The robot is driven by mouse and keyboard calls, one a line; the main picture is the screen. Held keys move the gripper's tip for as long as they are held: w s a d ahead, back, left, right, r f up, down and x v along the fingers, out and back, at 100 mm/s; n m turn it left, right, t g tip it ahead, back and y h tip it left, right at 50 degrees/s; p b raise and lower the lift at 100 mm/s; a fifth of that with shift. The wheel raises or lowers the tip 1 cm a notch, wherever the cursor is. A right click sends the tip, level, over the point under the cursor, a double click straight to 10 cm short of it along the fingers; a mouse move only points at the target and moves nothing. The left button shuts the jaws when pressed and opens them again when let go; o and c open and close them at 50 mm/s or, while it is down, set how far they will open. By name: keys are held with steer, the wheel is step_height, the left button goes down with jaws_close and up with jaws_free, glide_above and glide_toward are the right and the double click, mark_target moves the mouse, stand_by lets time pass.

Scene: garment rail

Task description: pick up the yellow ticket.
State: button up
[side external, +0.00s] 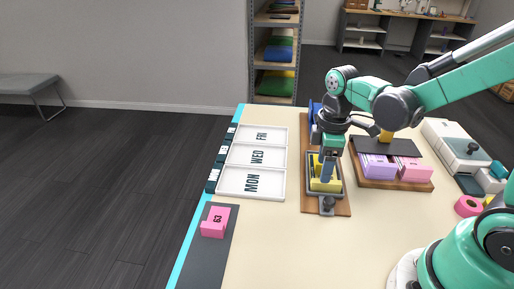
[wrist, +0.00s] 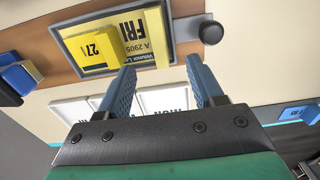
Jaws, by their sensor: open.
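The yellow ticket (side external: 322,185) lies in a small grey tray (side external: 340,190) on a wooden board. In the wrist view the ticket (wrist: 140,38) reads "FRI" and "A 2905", with a raised yellow block marked "27" (wrist: 100,47) on it. My gripper (side external: 327,178) is over the tray, pointing down. In the wrist view its two blue fingers are apart, with nothing held between the tips (wrist: 160,66). The ticket lies beyond the fingertips there. In the side view the fingers hide part of the ticket, and I cannot tell the exact gap.
A black knob (wrist: 211,32) stands at the tray's end. White trays marked MON (side external: 250,183), WED and FRI lie left. A pink block marked "63" (side external: 214,222) sits front left. Purple (side external: 378,168) and pink (side external: 413,170) blocks stand right. The front middle table is clear.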

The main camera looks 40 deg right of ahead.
steer(key=shift+f, duration=2.05)
jaws_close()
